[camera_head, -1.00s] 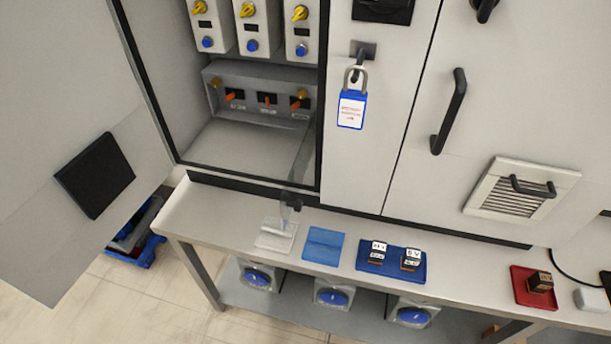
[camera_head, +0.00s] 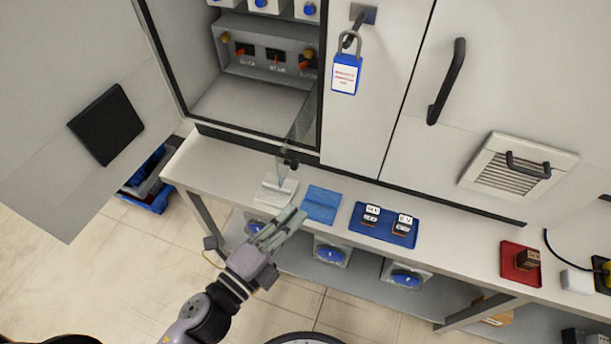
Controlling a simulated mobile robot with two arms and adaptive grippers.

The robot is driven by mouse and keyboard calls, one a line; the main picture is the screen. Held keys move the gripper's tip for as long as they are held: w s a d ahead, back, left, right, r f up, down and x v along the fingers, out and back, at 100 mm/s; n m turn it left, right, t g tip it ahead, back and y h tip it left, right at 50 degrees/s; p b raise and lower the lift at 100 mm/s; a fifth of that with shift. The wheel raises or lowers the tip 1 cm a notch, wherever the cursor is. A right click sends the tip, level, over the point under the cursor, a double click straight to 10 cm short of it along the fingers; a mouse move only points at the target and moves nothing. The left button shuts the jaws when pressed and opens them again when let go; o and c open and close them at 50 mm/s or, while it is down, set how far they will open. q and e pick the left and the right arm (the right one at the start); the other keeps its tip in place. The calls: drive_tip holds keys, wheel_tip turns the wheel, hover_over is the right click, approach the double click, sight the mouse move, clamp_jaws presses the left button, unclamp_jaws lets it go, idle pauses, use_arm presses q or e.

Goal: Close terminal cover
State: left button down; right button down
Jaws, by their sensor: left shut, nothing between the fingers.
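A clear see-through panel (camera_head: 303,122), seemingly the terminal cover, stands swung out at the right side of the cabinet opening, with a black knob (camera_head: 290,163) near its lower end. The terminal box (camera_head: 230,52), with orange and yellow parts on its front, sits inside the cabinet, uncovered. My left gripper (camera_head: 297,217) is shut and empty, in front of the bench edge and below the knob, apart from the panel as far as I can tell. My right gripper is not in view.
The bench (camera_head: 215,165) holds a pale tray (camera_head: 270,196), a blue mat (camera_head: 320,203), a blue tray (camera_head: 367,229) with labelled blocks and a red tray (camera_head: 510,263). The open cabinet door (camera_head: 60,180) stands at left. A blue padlock (camera_head: 345,75) hangs on the cabinet handle.

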use_arm(q)
drive_tip(key=w+d+p, duration=0.2)
drive_tip(key=w+p, duration=0.1)
drive_tip(key=w, duration=0.6)
drive_tip(key=shift+r+p, duration=0.3)
drive_tip(key=shift+p, duration=0.1)
drive_tip(key=shift+w, duration=0.1)
drive_tip(key=shift+a, duration=0.1)
